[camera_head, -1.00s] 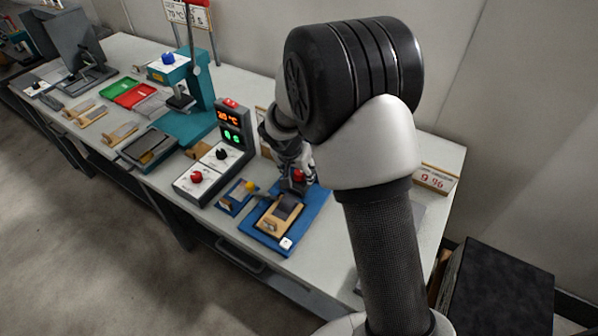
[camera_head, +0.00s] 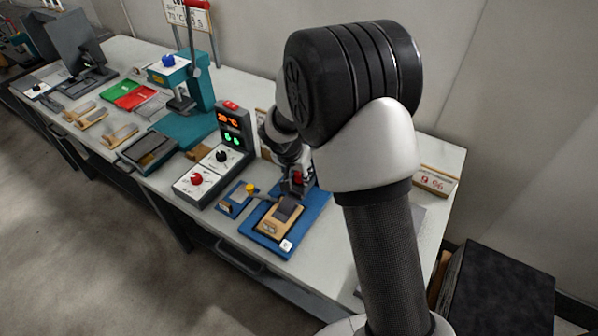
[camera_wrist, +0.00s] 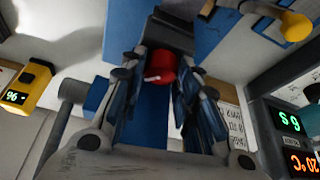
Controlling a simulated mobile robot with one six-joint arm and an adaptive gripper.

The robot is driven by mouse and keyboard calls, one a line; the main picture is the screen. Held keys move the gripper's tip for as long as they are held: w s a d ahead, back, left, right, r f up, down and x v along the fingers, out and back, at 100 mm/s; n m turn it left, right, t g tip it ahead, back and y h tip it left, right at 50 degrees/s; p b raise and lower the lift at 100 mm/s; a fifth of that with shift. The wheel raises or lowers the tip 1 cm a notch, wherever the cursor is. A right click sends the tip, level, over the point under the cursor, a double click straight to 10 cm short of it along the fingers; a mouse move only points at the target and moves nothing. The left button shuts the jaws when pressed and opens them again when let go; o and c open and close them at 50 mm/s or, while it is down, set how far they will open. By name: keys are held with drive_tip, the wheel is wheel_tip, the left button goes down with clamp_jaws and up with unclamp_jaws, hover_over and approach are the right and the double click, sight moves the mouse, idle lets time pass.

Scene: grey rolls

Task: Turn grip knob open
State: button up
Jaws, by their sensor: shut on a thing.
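A red knob (camera_head: 297,178) stands at the back of a blue fixture plate (camera_head: 312,207), partly hidden by my fingers. My gripper (camera_head: 298,185) reaches down over it from behind. In the wrist view the red knob (camera_wrist: 162,66) sits between the two fingers of my gripper (camera_wrist: 163,83), which are shut on it. A tan block (camera_head: 279,219) with a dark piece on top lies on the plate in front of the knob. How far the knob is turned cannot be told.
A small blue fixture with a yellow knob (camera_head: 250,187) lies close to the left. A teal press (camera_head: 190,95) is farther back. My arm hides the table's right part.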

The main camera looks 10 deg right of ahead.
drive_tip(key=n+y+p, duration=0.1)
drive_tip(key=n, duration=0.2)
drive_tip(key=shift+s+d+r, duration=0.1)
drive_tip(key=n+y+p, duration=0.1)
drive_tip(key=n+p, duration=0.1)
drive_tip(key=p, duration=0.2)
drive_tip(key=shift+r+t, duration=0.1)
drive_tip(key=shift+t, duration=0.2)
drive_tip(key=n+p, duration=0.1)
drive_tip(key=p, duration=0.3)
drive_tip(key=n+p, duration=0.1)
drive_tip(key=p, duration=0.3)
drive_tip(key=n+y+p, duration=0.1)
drive_tip(key=p, duration=0.4)
drive_tip(key=shift+d+r+n, duration=0.15)
drive_tip(key=shift+r+n, duration=0.1)
drive_tip(key=shift+n, duration=0.05)
drive_tip(key=n+y+p, duration=0.1)
drive_tip(key=p, duration=0.4)
drive_tip(key=shift+f+p, duration=0.2)
drive_tip(key=shift+p, duration=0.15)
drive_tip(key=shift+f+n+p, duration=0.2)
drive_tip(key=shift+n+p, duration=0.3)
drive_tip(key=shift+p, duration=0.15)
drive_tip(key=o, duration=1.1)
